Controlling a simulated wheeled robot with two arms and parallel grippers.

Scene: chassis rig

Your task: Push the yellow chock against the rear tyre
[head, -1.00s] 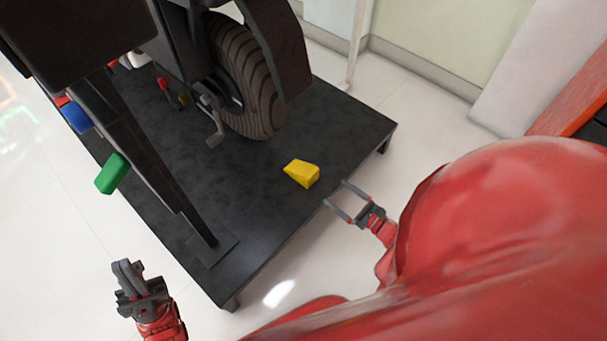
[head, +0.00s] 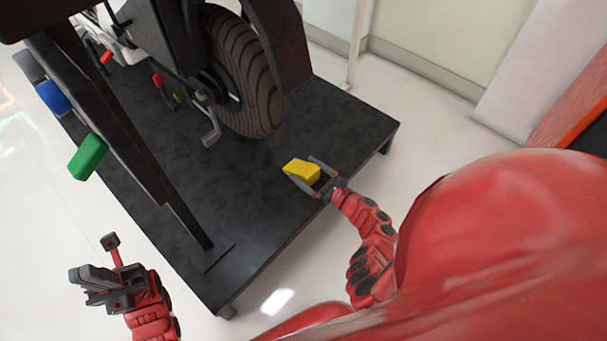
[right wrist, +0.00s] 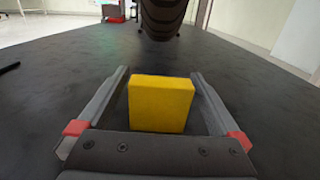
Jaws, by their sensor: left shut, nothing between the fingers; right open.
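The yellow chock (head: 301,170) lies on the black platform, a short gap in front of the rear tyre (head: 247,80). My right gripper (head: 309,174) is open, with its fingers on either side of the chock. In the right wrist view the chock (right wrist: 160,104) sits between the two fingers, with gaps at both sides. The lower part of the tyre (right wrist: 163,18) shows beyond it at the top. My left gripper (head: 84,286) is shut and empty, off the platform at the lower left.
The black platform (head: 265,215) has clear floor between chock and tyre. A dark post (head: 140,140) stands at its left, with green (head: 88,156) and blue (head: 53,98) blocks beside it. A pedal-like metal part (head: 211,132) hangs left of the tyre.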

